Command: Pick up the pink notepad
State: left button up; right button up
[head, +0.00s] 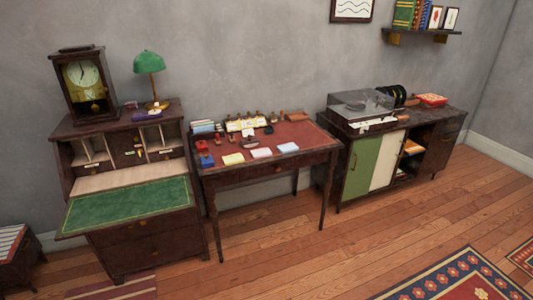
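Three small pads lie in a row along the front of the red-topped desk (312,154). The middle one, a pale pinkish notepad (261,153), lies flat between a yellow pad (233,159) and a pale blue pad (288,147). At this size its pink tint is faint. Nothing covers it from this view. Neither of my grippers is in view.
Stamps and small items stand behind the pads, with red and blue items (204,154) at the desk's left. A secretary desk (150,240) stands left and a record cabinet (440,150) right. The wooden floor (300,245) in front is mostly clear.

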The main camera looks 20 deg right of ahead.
aim_at(264, 152)
jog(key=z, duration=0.75)
jog(key=i, duration=1.7)
jog(key=u, duration=0.3)
